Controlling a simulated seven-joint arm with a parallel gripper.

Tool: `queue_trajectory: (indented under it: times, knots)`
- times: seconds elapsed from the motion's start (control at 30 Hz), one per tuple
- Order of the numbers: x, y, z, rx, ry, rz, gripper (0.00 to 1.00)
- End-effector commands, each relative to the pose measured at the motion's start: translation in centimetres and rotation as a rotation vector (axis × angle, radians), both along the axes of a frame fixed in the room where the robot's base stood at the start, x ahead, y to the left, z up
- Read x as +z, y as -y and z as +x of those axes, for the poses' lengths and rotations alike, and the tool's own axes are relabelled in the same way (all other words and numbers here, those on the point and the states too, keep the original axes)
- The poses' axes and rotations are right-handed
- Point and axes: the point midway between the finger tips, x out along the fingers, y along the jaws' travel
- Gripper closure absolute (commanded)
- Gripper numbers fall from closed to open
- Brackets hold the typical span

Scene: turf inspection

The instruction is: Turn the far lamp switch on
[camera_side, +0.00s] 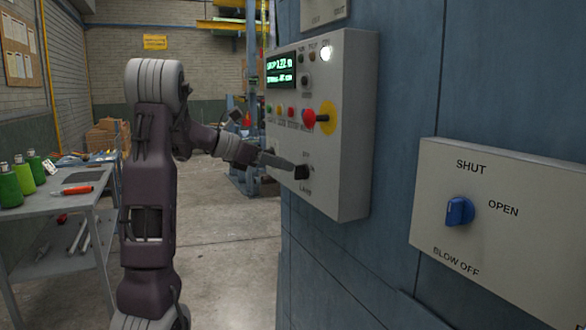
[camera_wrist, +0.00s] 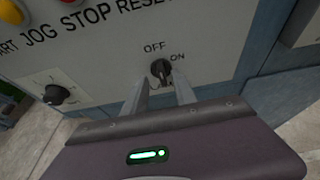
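The lamp switch (camera_wrist: 160,70) is a small black knob on the grey panel, with OFF above it and ON to its upper right. Its grip looks nearly upright, pointing close to OFF. In the side view the black knob (camera_side: 302,172) sits low on the panel face, above the word LAMP. My gripper (camera_wrist: 160,77) is open, with one finger on each side of the knob and the tips close to it. I cannot tell whether they touch it. In the side view my gripper (camera_side: 293,168) reaches the knob from the left; its fingers overlap there.
The panel box (camera_side: 350,150) carries a green display (camera_side: 281,70), a lit white lamp (camera_side: 326,53), several buttons and a red knob on yellow (camera_side: 310,118). Another black dial (camera_wrist: 57,94) sits left of the switch. A nearer panel has a blue knob (camera_side: 459,211). A cart (camera_side: 60,215) stands left.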

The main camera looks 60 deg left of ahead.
Motion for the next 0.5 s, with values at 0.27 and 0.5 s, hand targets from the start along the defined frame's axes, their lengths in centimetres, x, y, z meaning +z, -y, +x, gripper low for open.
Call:
queue_trajectory:
  times: [0.27,0.5]
  knots:
    - [-1.5,0.1,3.6,-0.004,-0.002,0.002,0.67]
    - [-1.5,0.1,3.7,-0.003,-0.001,0.003,0.67]
